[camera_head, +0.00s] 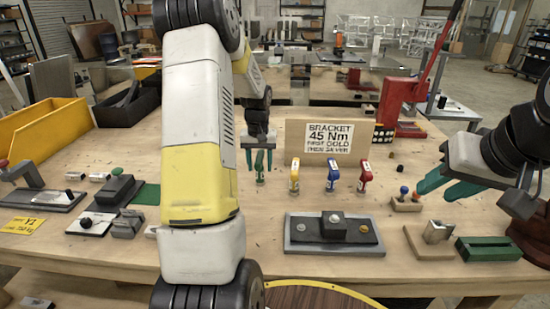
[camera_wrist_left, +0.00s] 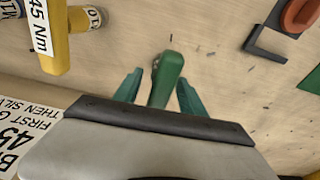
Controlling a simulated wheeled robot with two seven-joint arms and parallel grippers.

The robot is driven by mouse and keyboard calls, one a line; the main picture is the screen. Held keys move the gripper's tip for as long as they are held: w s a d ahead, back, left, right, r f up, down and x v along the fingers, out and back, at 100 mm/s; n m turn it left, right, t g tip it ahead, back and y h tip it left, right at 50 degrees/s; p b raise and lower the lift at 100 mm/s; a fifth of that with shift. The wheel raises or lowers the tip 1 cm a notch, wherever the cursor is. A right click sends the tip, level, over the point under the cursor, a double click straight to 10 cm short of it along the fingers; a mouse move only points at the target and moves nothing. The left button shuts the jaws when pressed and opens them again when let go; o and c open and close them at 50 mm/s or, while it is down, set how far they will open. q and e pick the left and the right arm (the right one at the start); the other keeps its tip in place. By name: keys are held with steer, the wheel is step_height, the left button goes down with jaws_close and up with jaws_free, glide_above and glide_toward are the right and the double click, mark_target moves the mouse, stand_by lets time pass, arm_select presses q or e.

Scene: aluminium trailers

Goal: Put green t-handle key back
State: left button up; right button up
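A green-handled tool (camera_head: 260,172) stands on the table at the left end of a row of similar coloured tools. My left gripper (camera_head: 259,160) points down over it. In the left wrist view the green handle (camera_wrist_left: 166,78) lies between the two teal fingers, which are apart; contact is not clear. A small green knob (camera_head: 117,171) tops a dark block at the left; it may be the t-handle key, but I cannot tell.
Yellow (camera_head: 294,178), blue (camera_head: 333,176) and red (camera_head: 364,177) tools stand in front of the bracket sign (camera_head: 329,138). A grey fixture plate (camera_head: 300,244) lies nearer the front. A yellow bin (camera_head: 45,130) and a red press (camera_head: 400,105) stand farther back.

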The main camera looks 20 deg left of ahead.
arm_select(q)
steer(key=r, duration=0.3)
steer(key=s+r, duration=0.1)
steer(key=r, duration=0.7)
steer(key=shift+s+d+r, duration=0.15)
steer(key=shift+d+r, duration=0.05)
steer(key=shift+r, duration=0.05)
steer(key=s+d+r+m+t, duration=0.1)
steer(key=s+d+r, duration=0.4)
steer(key=s+r, duration=0.15)
steer(key=s+d+r+m+t+h, duration=0.1)
steer(key=s+d, duration=0.3)
steer(key=s, duration=0.6)
steer(key=s+d+r+m+t+h, duration=0.1)
steer(key=s+d, duration=0.4)
steer(key=s, duration=0.5)
steer(key=shift+d+r+m+t+h, duration=0.3)
steer(key=shift+r+m+t, duration=0.15)
steer(key=shift+t, duration=0.45)
